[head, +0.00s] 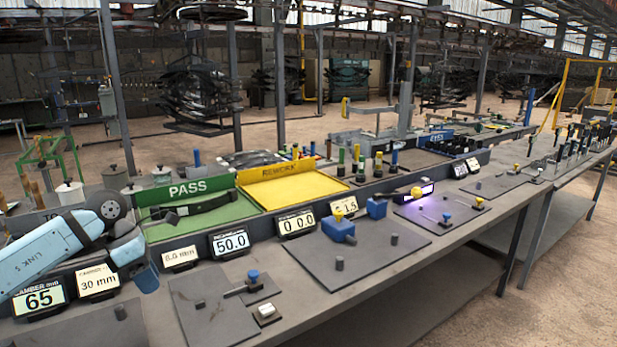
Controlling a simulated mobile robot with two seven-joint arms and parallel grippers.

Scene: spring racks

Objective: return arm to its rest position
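My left arm (50,255), light blue and marked LINK 5, reaches in from the left edge over the bench. Its dark wrist joint is at the top of the bend. My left gripper (147,278) points down at the front of the green PASS tray, near the display cards. Its fingers are not clear enough to tell open from shut, and I see nothing held in it. My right arm and gripper are not in view.
The green PASS tray (158,233) holds a dark curved piece (197,204). The yellow REWORK tray (300,193) looks empty. Displays reading 65 (40,299) and 50.0 (230,241) line the bench. Dark plates with blue blocks (338,227) lie in front.

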